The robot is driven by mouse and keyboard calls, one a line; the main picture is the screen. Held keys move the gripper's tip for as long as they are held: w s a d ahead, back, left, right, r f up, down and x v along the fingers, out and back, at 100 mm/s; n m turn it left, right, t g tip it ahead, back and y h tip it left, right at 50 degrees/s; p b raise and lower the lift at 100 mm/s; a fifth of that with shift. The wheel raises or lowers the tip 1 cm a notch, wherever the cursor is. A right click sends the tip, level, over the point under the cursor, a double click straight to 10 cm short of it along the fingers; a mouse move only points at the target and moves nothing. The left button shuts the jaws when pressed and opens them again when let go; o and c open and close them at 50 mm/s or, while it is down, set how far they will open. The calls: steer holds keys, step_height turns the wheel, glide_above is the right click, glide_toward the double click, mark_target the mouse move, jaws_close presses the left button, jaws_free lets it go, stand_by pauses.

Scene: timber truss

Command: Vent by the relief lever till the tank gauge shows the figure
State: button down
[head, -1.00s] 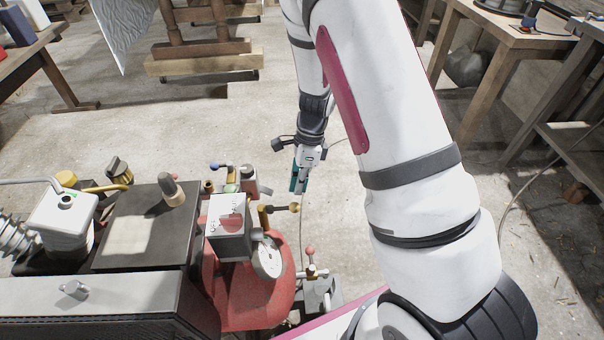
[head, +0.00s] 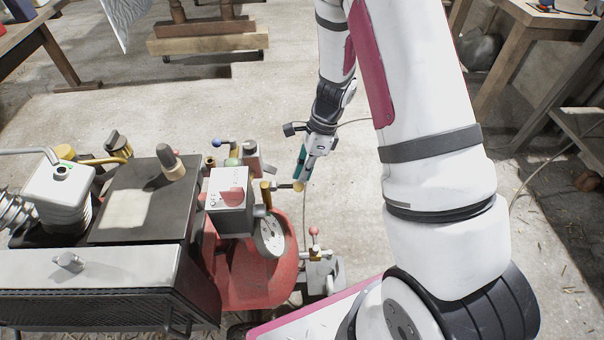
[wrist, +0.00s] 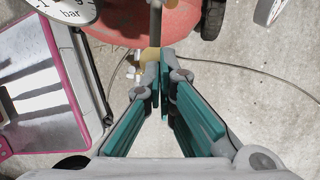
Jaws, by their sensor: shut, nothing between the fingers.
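The red tank (head: 262,278) stands at the lower middle of the head view. Its round white gauge (head: 269,236) faces away to the right; I cannot read its needle. Part of the gauge, marked bar, shows at the wrist view's top left (wrist: 62,8). In the wrist view the fingertips (wrist: 164,72) partly hide brass parts below a grey rod (wrist: 155,27); contact is unclear.
A grey switch box (head: 228,210) stands beside the gauge. A red-knobbed valve (head: 314,240) stands right of the tank, and a blue-knobbed lever (head: 217,143) behind the box. The engine's dark cover (head: 145,205) is at left. Floor beyond my gripper is open; a cable crosses it.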

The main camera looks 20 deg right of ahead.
steer(key=shift+s+d+f, duration=0.1)
steer(key=shift+d+f, duration=0.1)
steer(key=shift+f, duration=0.75)
stand_by(7.0)
